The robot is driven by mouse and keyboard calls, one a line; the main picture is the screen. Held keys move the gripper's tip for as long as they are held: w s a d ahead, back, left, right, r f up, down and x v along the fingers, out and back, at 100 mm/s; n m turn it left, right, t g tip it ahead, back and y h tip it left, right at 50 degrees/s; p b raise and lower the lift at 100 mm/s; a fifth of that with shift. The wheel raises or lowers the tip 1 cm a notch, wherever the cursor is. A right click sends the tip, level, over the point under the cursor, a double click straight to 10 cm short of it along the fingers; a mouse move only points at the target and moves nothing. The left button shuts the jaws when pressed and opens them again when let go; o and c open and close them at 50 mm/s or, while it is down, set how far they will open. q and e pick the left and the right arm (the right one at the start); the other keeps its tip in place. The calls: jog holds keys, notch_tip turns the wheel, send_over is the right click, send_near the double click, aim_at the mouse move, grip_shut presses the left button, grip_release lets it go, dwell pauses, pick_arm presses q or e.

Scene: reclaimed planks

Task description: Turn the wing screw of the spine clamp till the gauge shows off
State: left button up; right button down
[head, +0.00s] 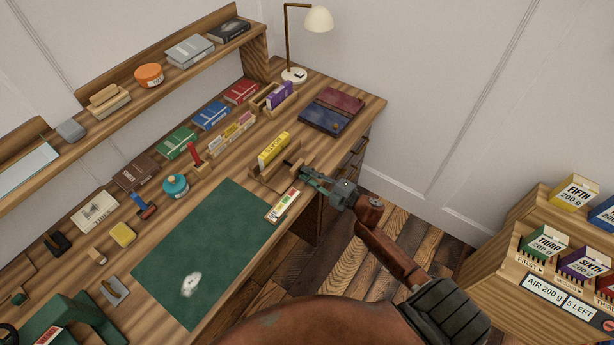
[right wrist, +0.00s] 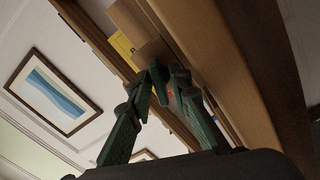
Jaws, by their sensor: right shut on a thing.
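The spine clamp (head: 262,178) is a wooden frame at the desk's front edge, with a yellow book (head: 273,150) standing upright in it. The yellow also shows in the right wrist view (right wrist: 122,45), beside the clamp's wood. A small white gauge plate with coloured bands (head: 282,206) lies in front of the clamp; its reading is too small to tell. My right gripper (head: 306,173) is at the clamp's right end, its green fingers (right wrist: 168,88) closed on a small part there. That is likely the wing screw, mostly hidden by the fingers. My left gripper is not in view.
A green mat (head: 215,250) with a white patch lies left of the clamp. A teal pot (head: 175,185), several books and small tools stand behind it. A red and blue book (head: 332,111) lies at the far right, near a lamp (head: 295,74). Floor is open beyond the desk edge.

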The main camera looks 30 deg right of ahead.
jog(key=n, duration=0.2)
jog(key=n+b, duration=0.1)
jog(key=shift+s+f+n+b, duration=0.1)
jog(key=shift+f+n+b, duration=0.2)
jog(key=shift+n, duration=0.1)
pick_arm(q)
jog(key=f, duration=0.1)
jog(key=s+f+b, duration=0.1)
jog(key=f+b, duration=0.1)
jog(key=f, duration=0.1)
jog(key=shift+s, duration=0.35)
pick_arm(e)
jog(key=n, duration=0.4)
jog(key=shift+n, duration=0.3)
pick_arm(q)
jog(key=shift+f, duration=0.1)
pick_arm(e)
jog(key=c, duration=2.1)
grip_release()
jog(key=shift+r, duration=0.1)
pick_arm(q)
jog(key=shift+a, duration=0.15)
pick_arm(e)
jog(key=v, duration=1.2)
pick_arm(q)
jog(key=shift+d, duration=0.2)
